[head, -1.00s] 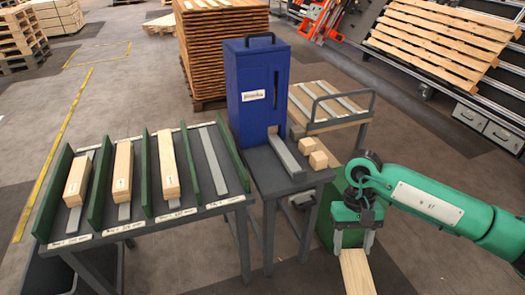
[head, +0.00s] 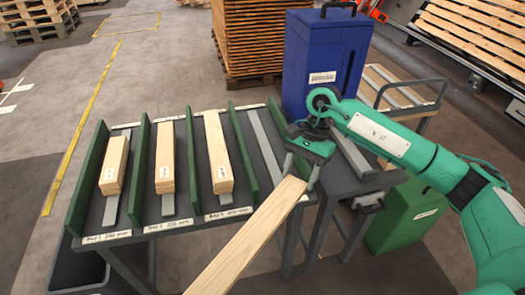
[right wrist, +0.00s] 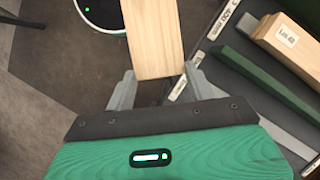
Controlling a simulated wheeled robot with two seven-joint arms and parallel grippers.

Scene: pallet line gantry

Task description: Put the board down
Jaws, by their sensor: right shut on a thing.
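My right gripper (head: 301,178) is shut on one end of a long pale wooden board (head: 243,245). The board slants down and left from the gripper, past the front edge of the table, and runs out of the head view at the bottom. In the right wrist view the board (right wrist: 153,35) sits between the two grey fingers (right wrist: 158,88). The bay table (head: 128,230) has several bays split by green dividers. Three bays hold stacked boards (head: 166,160); the rightmost bay (head: 262,142) shows only a bare grey rail. My left gripper is not in view.
A blue machine (head: 325,65) stands on a grey table right of the bays, partly behind my right arm. A green bin (head: 405,220) is on the floor below. A tall wood stack (head: 250,45) stands behind.

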